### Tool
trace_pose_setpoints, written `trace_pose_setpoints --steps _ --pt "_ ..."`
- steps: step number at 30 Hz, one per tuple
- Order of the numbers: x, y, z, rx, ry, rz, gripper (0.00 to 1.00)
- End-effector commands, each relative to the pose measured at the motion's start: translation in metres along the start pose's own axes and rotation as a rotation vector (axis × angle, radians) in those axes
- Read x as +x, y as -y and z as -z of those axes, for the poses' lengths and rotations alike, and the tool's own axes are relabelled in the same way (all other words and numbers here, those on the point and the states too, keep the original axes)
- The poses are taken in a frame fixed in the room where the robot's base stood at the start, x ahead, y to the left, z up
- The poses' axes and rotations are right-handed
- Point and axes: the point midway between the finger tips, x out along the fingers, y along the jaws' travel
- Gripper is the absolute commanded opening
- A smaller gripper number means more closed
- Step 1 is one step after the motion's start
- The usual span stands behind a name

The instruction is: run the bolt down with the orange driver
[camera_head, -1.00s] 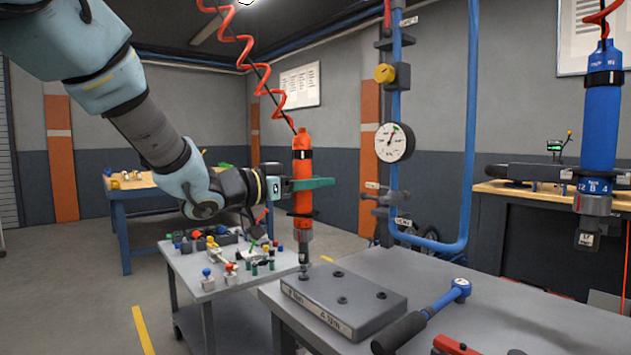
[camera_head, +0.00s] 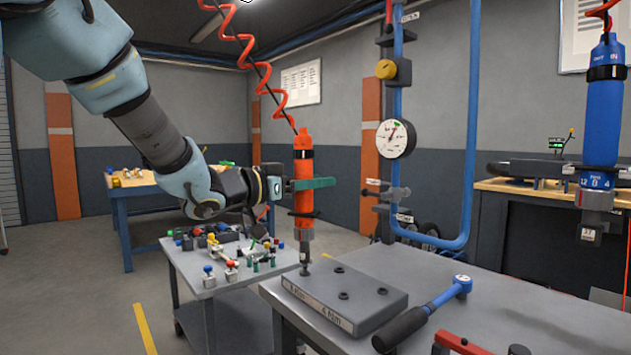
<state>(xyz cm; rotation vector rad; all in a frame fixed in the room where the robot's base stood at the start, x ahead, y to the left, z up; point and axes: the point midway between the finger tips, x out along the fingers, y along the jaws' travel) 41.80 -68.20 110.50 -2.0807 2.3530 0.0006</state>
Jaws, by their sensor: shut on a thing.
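The orange driver (camera_head: 303,205) hangs upright from a red coiled hose. My gripper (camera_head: 312,184), with green fingers, is shut around its body at mid-height. The driver's grey nose points straight down at the bolt (camera_head: 304,270) at the left corner of the grey block (camera_head: 350,298). The nose appears to meet the bolt, but I cannot tell how it is seated. The block lies on the grey table (camera_head: 430,265) and has several other dark bolts or holes on top. Its front label is partly readable.
A blue driver (camera_head: 602,110) hangs at the right. A blue-and-black torque wrench (camera_head: 425,315) and a red tool (camera_head: 470,345) lie at the front of the table. A cart (camera_head: 225,275) with small fittings stands left. A blue pipe with a gauge (camera_head: 396,139) rises behind.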

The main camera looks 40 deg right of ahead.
Motion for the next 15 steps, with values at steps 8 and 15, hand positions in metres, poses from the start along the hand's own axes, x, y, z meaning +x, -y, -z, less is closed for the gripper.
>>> trace_pose_setpoints --steps 8,15 --pt "0.0003 -0.0004 -0.0042 -0.001 0.000 -0.001 0.00" --pt "0.0003 -0.0004 -0.0046 -0.001 0.000 -0.001 0.00"
